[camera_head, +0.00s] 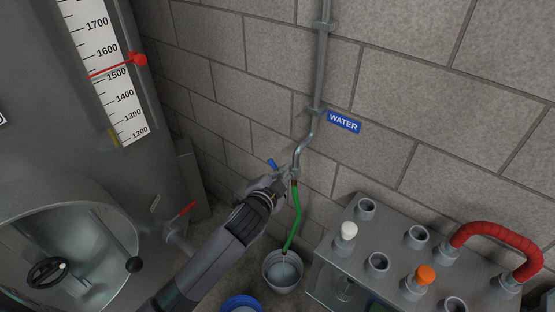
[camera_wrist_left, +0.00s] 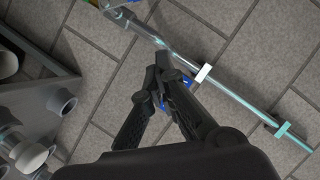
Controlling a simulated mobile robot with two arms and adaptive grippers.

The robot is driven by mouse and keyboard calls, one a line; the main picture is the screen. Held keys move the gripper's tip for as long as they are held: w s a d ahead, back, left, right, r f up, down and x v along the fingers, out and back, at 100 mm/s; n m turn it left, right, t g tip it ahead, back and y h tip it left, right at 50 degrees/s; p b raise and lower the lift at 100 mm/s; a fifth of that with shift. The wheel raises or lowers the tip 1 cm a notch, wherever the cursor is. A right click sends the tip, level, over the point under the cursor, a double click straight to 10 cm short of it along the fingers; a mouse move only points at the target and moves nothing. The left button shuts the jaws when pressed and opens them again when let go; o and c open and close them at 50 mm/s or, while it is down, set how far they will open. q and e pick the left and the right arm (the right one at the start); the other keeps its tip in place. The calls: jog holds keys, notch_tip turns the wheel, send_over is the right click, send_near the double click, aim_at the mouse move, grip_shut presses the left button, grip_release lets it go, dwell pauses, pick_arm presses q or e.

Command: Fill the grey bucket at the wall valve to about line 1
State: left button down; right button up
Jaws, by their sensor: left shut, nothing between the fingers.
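The grey bucket (camera_head: 284,288) stands on the floor below the wall valve (camera_head: 291,174). A green hose (camera_head: 298,215) hangs from the valve, its lower end over the bucket. The bucket's inside looks pale; I cannot read its level or lines. The valve's blue lever (camera_head: 272,164) sticks up left of the pipe. My left gripper (camera_head: 279,183) is shut and empty, right at the valve and lever. In the left wrist view its fingers (camera_wrist_left: 166,72) meet close to blue parts; I cannot tell whether they touch the lever. My right gripper is out of view.
A steel tank (camera_head: 150,185) with a scale and a red-handled valve (camera_head: 186,210) stands left. A grey bench with bottle-neck sockets and a red hose (camera_head: 500,235) stands right. A blue bucket (camera_head: 240,300) is at the bottom. The WATER sign (camera_head: 343,122) is beside the pipe (camera_head: 321,60).

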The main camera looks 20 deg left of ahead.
pick_arm(q)
jog(key=x, duration=0.8)
jog(key=a+f+p, duration=0.1)
jog(key=a+f, duration=0.2)
jog(key=shift+w, duration=0.15)
jog(key=shift+r, duration=0.1)
jog(key=shift+a+n+p, duration=0.2)
jog(key=shift+n+p, duration=0.1)
jog(key=shift+p, duration=0.2)
